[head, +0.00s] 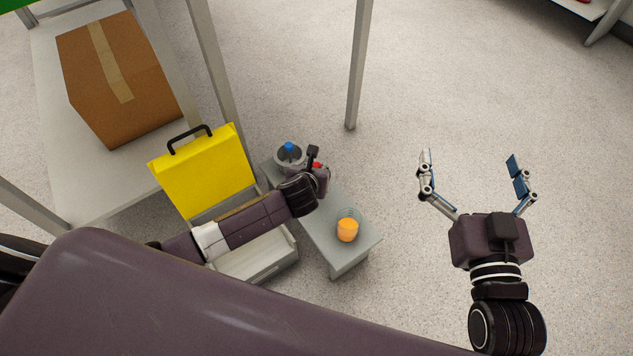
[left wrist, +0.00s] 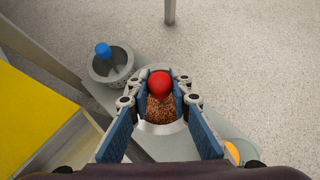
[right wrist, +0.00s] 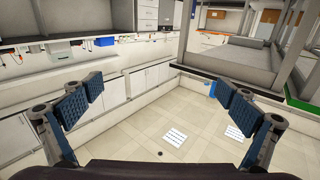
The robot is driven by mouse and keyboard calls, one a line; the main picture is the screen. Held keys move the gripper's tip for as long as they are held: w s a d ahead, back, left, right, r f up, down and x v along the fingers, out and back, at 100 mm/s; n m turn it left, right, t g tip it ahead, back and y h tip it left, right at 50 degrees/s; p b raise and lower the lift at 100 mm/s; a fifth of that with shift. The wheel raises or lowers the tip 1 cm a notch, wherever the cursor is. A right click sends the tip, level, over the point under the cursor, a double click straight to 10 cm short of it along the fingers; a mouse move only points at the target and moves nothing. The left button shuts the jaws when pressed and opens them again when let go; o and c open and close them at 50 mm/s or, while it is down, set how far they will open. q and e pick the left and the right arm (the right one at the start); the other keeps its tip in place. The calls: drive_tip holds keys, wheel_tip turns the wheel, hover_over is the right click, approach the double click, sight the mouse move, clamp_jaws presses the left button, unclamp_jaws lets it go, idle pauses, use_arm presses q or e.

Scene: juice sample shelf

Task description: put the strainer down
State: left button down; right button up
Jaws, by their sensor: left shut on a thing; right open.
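My left gripper (head: 318,168) is above the small grey bench (head: 325,222), between a grey bowl and an orange cup. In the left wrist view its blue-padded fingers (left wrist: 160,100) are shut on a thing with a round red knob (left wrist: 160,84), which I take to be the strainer. Brown grainy matter (left wrist: 161,110) and a pale curved rim (left wrist: 163,128) show below the knob. The fingers hide much of it, and I cannot tell whether it touches the bench. My right gripper (head: 474,170) is open and empty, out over the floor.
A grey bowl (head: 281,161) with a blue-topped tool (head: 289,148) stands at the bench's far end. An orange-filled cup (head: 347,231) stands at the near end. A yellow case (head: 205,178) and a cardboard box (head: 120,75) are to the left. Shelf posts (head: 358,65) rise behind.

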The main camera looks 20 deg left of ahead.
use_arm(q)
wheel_tip(320, 180, down, 2)
drive_tip(key=shift+b, duration=0.4)
drive_tip(key=shift+f, duration=0.35)
wheel_tip(320, 180, down, 4)
drive_tip(key=shift+r+b, duration=0.25)
drive_tip(key=shift+b, duration=0.85)
use_arm(e)
drive_tip(key=s+r+t+y, duration=0.1)
drive_tip(key=s+r+t, duration=0.2)
drive_tip(key=r, duration=0.4)
drive_tip(key=s+r+t+y, duration=0.2)
drive_tip(key=s+r+t, duration=0.2)
drive_tip(key=r, duration=0.4)
drive_tip(key=shift+r+t+y, duration=0.25)
drive_tip(key=shift+t+y, duration=0.05)
drive_tip(key=shift+t, duration=0.5)
use_arm(q)
drive_tip(key=c, duration=1.8)
unclamp_jaws()
drive_tip(key=shift+f, duration=0.15)
drive_tip(key=shift+o, duration=0.2)
